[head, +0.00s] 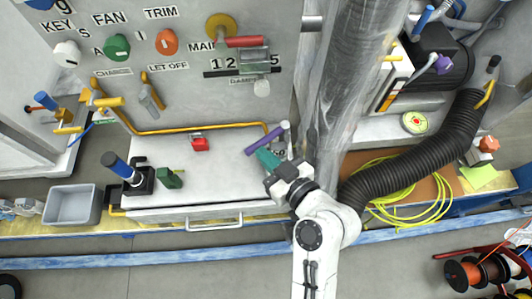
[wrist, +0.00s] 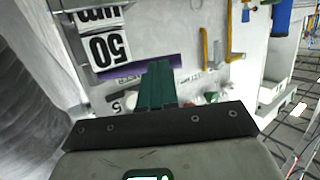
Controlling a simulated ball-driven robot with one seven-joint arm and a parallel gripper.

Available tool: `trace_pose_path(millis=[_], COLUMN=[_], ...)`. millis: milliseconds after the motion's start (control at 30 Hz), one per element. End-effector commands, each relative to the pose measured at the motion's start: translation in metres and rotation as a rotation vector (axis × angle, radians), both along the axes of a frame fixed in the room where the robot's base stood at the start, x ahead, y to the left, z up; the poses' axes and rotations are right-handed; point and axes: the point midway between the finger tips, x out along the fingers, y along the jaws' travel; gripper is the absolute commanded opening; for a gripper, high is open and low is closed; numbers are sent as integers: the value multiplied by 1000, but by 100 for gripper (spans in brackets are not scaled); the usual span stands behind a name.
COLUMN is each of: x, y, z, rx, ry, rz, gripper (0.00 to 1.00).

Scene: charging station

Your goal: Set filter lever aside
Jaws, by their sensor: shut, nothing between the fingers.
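A purple bar-shaped lever (head: 265,138) sits slanted at the right end of the yellow pipe, near the lower right of the grey panel. I take it to be the filter lever. It also shows in the wrist view as a purple bar (wrist: 120,70), partly hidden behind my fingers. My gripper (head: 266,157) has green fingers and is just below the lever in the head view. The fingers (wrist: 158,72) are shut together with nothing between them. I cannot tell whether they touch the lever. A label beside the lever in the wrist view is partly covered.
A blue-handled lever (head: 118,165) and a grey bin (head: 72,205) stand farther left. A large silver duct (head: 345,80) rises close on the right.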

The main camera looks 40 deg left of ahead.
Motion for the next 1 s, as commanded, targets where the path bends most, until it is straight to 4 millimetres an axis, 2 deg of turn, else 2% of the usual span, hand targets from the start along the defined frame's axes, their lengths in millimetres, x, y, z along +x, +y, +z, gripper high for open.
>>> trace_pose_path(millis=[567,1000], x=[-2,-6], y=[4,24], z=[1,3], rx=[-1,-1], ry=[2,-1], rz=[-30,-232], gripper=[0,0])
